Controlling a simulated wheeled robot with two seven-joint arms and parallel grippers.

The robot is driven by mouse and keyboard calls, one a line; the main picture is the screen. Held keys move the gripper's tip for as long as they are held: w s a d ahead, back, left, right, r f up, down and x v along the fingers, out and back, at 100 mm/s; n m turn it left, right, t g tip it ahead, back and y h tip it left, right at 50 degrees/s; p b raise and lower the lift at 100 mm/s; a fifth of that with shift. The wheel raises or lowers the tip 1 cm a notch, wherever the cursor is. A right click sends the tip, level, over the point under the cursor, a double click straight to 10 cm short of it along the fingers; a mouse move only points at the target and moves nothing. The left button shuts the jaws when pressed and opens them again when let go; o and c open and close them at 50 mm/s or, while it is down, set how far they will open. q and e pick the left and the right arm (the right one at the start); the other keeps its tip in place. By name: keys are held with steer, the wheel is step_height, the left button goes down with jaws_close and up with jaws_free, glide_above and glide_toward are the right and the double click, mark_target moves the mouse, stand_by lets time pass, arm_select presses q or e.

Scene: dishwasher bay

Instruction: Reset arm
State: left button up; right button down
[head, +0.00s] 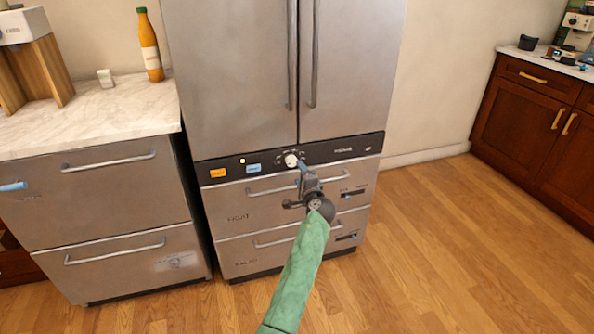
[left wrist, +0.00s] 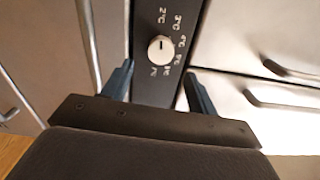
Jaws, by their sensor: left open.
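My left arm, in a green sleeve, reaches up from the bottom of the head view to the front of a steel fridge (head: 235,75). My left gripper (head: 302,168) is in front of the fridge's dark control strip, close to a round white knob (head: 291,160). In the left wrist view the two dark fingers of the gripper (left wrist: 159,72) stand apart, with the white knob (left wrist: 161,49) seen between and beyond them. Nothing is held. I cannot tell whether a finger touches the knob. My right gripper is not in view.
Fridge drawers with bar handles (head: 285,183) sit below the strip. At left, a marble counter (head: 110,125) holds an orange bottle (head: 150,45) and a small white container (head: 105,78). Wooden cabinets (head: 520,115) stand at far right. The wooden floor (head: 430,240) between is clear.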

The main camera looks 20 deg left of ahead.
arm_select(q)
steer(key=shift+s+d, duration=0.4)
steer(key=shift+s, duration=0.2)
